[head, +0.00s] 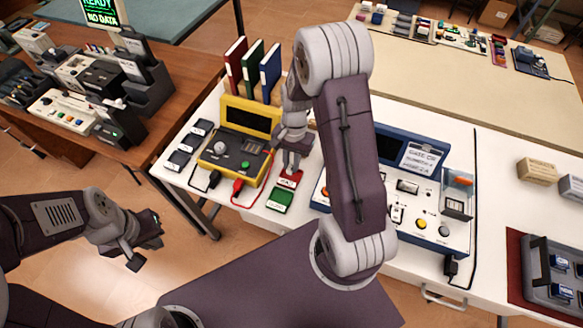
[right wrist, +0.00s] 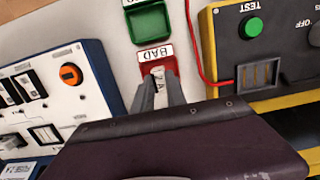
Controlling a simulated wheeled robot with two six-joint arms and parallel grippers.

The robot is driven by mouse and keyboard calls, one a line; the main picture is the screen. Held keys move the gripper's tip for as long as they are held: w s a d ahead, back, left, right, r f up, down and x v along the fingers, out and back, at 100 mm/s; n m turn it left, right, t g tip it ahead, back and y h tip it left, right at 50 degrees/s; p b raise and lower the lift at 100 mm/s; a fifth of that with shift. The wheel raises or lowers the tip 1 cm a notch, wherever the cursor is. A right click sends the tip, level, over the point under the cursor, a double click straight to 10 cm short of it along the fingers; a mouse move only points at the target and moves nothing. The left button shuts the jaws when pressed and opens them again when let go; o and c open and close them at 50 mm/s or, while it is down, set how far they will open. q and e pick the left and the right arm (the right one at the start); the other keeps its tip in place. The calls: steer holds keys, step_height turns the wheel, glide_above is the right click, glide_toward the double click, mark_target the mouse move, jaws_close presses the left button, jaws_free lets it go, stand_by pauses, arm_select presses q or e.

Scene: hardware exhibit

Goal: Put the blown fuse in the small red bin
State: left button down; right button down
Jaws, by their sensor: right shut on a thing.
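The small red bin (right wrist: 143,69), labelled BAD, lies just beyond my right fingertips in the right wrist view. It also shows in the head view (head: 293,177), partly under the right gripper. My right gripper (right wrist: 159,80) is shut on a small pale fuse (right wrist: 158,73), held over or just inside the red bin; I cannot tell how deep. In the head view the right gripper (head: 290,168) points down at the bin and hides the fuse. My left gripper (head: 146,248) is open and empty over the floor, left of the white table.
A green bin (right wrist: 150,22) stands beside the red one. A yellow tester (head: 228,165) with a red lead stands to the left, and a blue-and-white panel (head: 410,215) to the right. Red, green and blue binders (head: 252,70) stand behind. Bare white tabletop is near the front edge.

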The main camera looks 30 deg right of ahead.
mark_target(291, 169)
steer(key=shift+f, duration=1.55)
steer(key=shift+f, duration=0.1)
steer(key=c, duration=1.6)
jaws_free()
step_height(291, 169, up, 12)
steer(key=d+p, duration=0.1)
steer(key=s+a+n, duration=0.2)
steer(key=n, duration=0.1)
steer(key=s+a+n+t, duration=0.1)
steer(key=s+a+n, duration=0.1)
steer(key=s+n, duration=0.1)
steer(key=s+a+n+t, duration=0.1)
steer(key=s+a+n, duration=0.1)
steer(key=s+n, duration=0.1)
steer(key=shift+s+f+n+h, duration=0.15)
steer(key=shift+s+n+h, duration=0.1)
steer(key=shift+n+h, duration=0.15)
